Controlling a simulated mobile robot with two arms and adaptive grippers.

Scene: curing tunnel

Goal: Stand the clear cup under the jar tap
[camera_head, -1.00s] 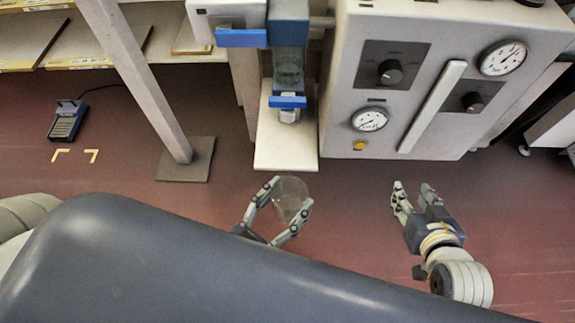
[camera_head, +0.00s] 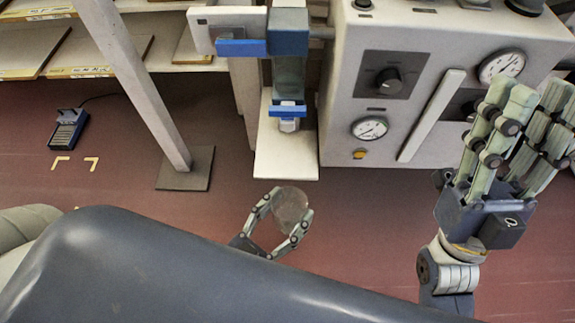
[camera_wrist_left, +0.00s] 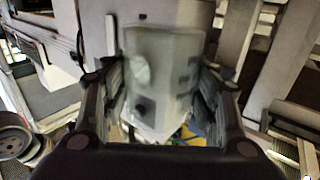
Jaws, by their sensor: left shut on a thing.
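The clear cup (camera_head: 289,207) is between the fingers of my left gripper (camera_head: 291,202), which is shut on it. The cup is held in front of the white ledge (camera_head: 286,165), apart from it. In the left wrist view the translucent cup (camera_wrist_left: 160,75) fills the middle, with a finger on each side. The see-through jar (camera_head: 289,78) stands at the back of the ledge, below a blue block. Its tap has a blue handle (camera_head: 287,110) and a pale spout (camera_head: 288,125) over the ledge. My right gripper (camera_head: 530,90) is open and empty at the right.
A grey machine panel with gauges and knobs (camera_head: 400,80) stands right of the ledge. A slanting post (camera_head: 135,80) on a dark foot plate (camera_head: 185,168) stands left. A pedal-like device (camera_head: 68,128) lies on the red floor. The ledge's front part is bare.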

